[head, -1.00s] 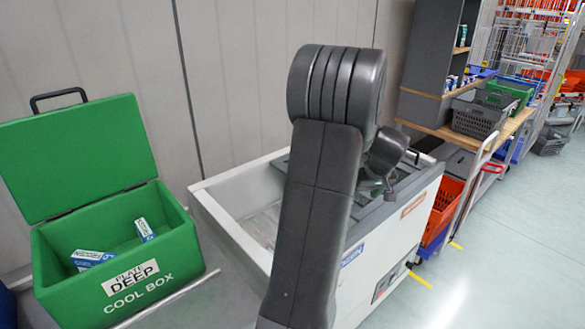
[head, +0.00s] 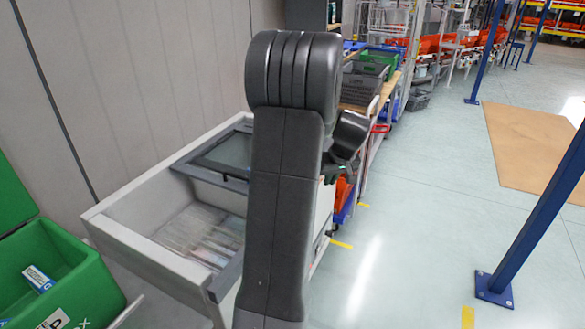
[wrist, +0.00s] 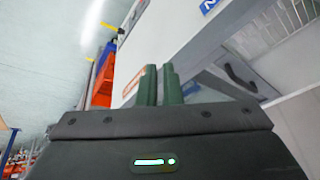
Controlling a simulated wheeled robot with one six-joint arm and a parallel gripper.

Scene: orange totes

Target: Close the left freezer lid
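The white chest freezer (head: 130,238) stands left of my arm in the head view, with its left part open and packed goods visible inside. A grey-framed glass lid (head: 228,153) lies over its far part; my arm hides some of it. I cannot tell whether the fingers touch the freezer or a lid.
A green cool box (head: 60,275) with a raised lid stands at the lower left. Beyond the freezer are orange bins (head: 343,192) and a bench with crates (head: 368,88). A blue post (head: 535,215) rises on the right. The floor between is clear.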

